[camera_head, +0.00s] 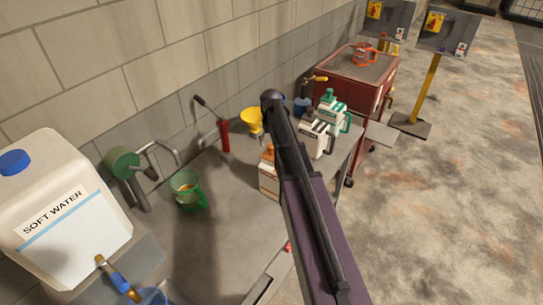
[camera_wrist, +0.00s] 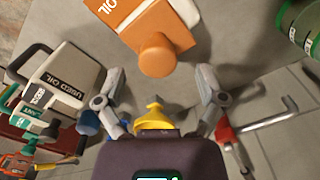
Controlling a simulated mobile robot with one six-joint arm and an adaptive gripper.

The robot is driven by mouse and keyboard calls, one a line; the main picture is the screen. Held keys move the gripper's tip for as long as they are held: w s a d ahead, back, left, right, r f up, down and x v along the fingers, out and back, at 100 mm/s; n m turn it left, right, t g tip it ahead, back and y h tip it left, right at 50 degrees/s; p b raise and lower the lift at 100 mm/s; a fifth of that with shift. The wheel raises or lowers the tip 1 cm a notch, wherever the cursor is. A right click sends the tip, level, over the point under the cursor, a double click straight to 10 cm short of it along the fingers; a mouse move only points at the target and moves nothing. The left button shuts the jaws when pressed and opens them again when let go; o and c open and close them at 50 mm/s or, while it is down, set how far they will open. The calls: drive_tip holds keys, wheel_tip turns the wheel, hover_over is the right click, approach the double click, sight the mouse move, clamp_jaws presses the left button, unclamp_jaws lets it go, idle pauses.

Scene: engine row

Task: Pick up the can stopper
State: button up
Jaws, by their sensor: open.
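The can stopper (camera_wrist: 157,56) is a round orange knob on top of an orange and white oil can (camera_wrist: 172,22), in the upper middle of the wrist view. My gripper (camera_wrist: 160,74) is open, with one finger on each side of the stopper and a gap to both. Nothing is held. In the head view the oil can (camera_head: 269,181) stands on the grey bench, partly hidden behind my arm. My gripper is hidden there behind my arm.
A yellow funnel (camera_head: 251,121) and a red-handled tool (camera_head: 224,137) stand near the wall. White jugs (camera_head: 315,135) stand right of the can. A green jug (camera_head: 187,189) and a soft water container (camera_head: 66,208) are left. A red cart (camera_head: 352,78) is behind.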

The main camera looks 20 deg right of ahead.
sight(272, 151)
drive_tip(key=shift+s+d+f+b, duration=0.1)
drive_tip(key=shift+f+b, duration=2.5)
drive_tip(key=shift+b, duration=0.05)
drive_tip(key=shift+c, duration=0.2)
clamp_jaws()
